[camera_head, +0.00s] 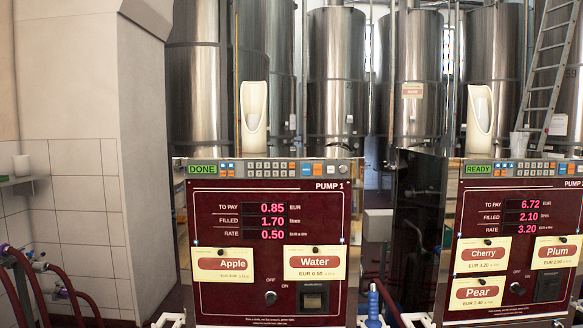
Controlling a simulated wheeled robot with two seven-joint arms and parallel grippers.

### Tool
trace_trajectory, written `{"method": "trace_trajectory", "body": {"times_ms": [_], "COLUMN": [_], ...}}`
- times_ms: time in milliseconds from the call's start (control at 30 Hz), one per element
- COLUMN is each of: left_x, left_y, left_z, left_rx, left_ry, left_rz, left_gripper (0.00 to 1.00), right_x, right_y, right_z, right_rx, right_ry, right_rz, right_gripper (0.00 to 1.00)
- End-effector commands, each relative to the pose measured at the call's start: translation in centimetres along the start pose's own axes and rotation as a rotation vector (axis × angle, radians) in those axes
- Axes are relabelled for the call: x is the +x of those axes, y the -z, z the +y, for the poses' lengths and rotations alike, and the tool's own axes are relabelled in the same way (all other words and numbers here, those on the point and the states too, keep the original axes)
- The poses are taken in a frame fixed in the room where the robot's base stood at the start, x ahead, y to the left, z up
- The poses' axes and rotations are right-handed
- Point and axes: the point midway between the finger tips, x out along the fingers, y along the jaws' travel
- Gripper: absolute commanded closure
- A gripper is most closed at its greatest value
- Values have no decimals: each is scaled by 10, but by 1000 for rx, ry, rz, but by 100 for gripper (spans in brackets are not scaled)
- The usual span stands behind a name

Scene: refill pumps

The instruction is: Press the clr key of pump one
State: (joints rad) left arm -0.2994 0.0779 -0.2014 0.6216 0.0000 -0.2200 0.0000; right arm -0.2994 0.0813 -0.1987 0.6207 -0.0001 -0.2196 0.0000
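Pump one (194,250) is a dark red panel labelled PUMP 1, facing me left of centre. Its grey top strip (238,178) has a green display reading DONE (203,169) and a row of small keys (270,167), mostly grey with some coloured ones. The key labels are too small to read, so I cannot tell which key is clr. Its red digits (271,221) read 0.85, 1.70 and 0.50. White parts at the bottom edge, at left (168,321) and right (415,320), look like my left and right grippers. Both are cut off, low and apart from the keys.
Pump two (450,290) stands at the right, showing READY. Cream scoop-shaped pieces (254,128) rise behind both pumps. A blue-tipped nozzle (373,300) is between the pumps. Steel tanks (337,80) and a ladder (545,80) are behind. Dark red hoses (45,295) hang at left.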

Motion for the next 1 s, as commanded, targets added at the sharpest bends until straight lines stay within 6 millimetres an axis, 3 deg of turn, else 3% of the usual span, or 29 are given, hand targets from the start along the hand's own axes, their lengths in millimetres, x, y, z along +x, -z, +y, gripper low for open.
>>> {"method": "trace_trajectory", "body": {"times_ms": [67, 267, 1000], "left_x": [0, 0, 0], "left_y": [0, 1, 2], "left_z": [0, 0, 2], "left_rx": [0, 0, -1], "left_ry": [0, -1, -3], "left_rz": [0, 2, 3], "left_gripper": [64, 64, 64], "right_x": [0, 0, 0], "right_y": [0, 0, 1], "right_z": [0, 0, 3], "right_rx": [0, -1, -1], "right_ry": [0, -1, -3], "right_rz": [0, 1, 2], "right_gripper": [67, 100, 100]}}
